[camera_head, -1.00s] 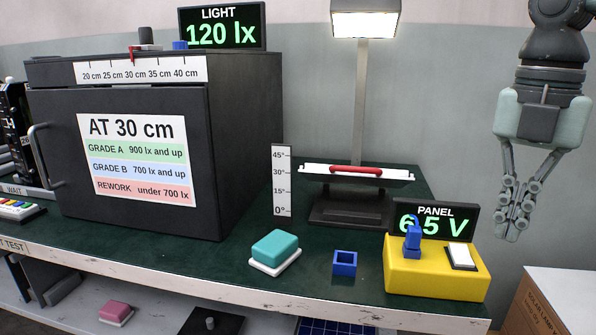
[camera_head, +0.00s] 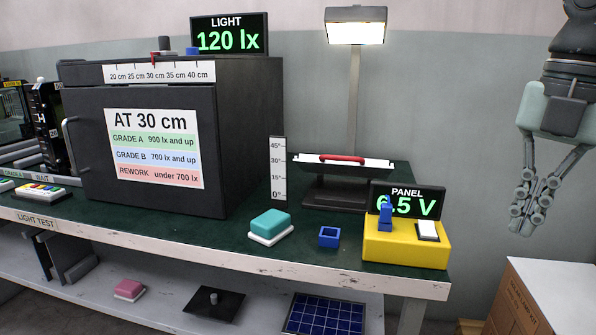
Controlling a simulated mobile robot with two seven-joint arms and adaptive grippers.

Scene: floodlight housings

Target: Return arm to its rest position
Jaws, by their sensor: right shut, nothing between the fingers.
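My right gripper (camera_head: 520,222) hangs at the right edge of the head view, pointing down, with its fingers together and nothing between them. It is in the air to the right of the bench, clear of the yellow panel box (camera_head: 400,249) and above a cardboard box (camera_head: 545,305). Part of the right arm is cut off by the picture's edge. My left gripper is out of view.
The bench (camera_head: 300,262) carries a dark cabinet (camera_head: 245,135), a teal block (camera_head: 270,223), a blue square holder (camera_head: 329,237), a lit lamp (camera_head: 356,30) and a tilted stand with a red handle (camera_head: 342,159). A solar panel (camera_head: 325,315) lies on the lower shelf.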

